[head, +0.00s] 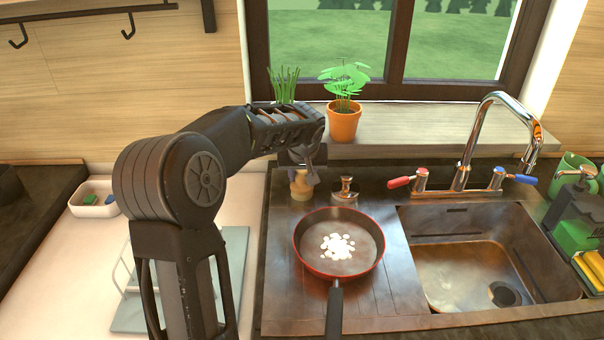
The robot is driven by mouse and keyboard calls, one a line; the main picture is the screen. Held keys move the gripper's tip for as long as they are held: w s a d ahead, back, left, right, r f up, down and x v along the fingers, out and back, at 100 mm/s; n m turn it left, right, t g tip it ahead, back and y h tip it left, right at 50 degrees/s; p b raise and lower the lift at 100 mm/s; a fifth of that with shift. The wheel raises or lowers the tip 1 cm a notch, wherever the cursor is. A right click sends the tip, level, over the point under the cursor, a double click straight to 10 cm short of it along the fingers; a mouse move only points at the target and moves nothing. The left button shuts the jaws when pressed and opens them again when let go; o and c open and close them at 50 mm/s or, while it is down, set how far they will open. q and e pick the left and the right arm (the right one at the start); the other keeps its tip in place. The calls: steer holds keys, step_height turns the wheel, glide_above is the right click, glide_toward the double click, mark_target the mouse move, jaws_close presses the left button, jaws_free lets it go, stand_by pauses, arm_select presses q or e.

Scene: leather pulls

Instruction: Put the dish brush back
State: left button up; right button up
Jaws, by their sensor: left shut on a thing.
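My left gripper (303,172) points down over the back of the drainboard, left of a small metal piece. It is shut on a small pale-yellow and beige thing, which I take to be the dish brush (300,188). Only its lower part shows below the fingers; the rest is hidden by the gripper. I cannot tell whether it touches the drainboard. My right gripper is not in view.
A red-rimmed pan (310,262) with white bits stands on the drainboard (285,305). The metal piece (345,192) stands behind it. The sink basin (455,270), tap (465,160) and a dark caddy (580,210) are to the right. A potted plant (344,122) stands on the sill.

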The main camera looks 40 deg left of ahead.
arm_select(q)
steer(key=o, duration=1.1)
steer(key=shift+o, duration=0.2)
steer(key=shift+r+p, duration=0.15)
steer(key=shift+p, duration=0.15)
steer(key=b+v, duration=0.1)
steer(key=v, duration=1.1)
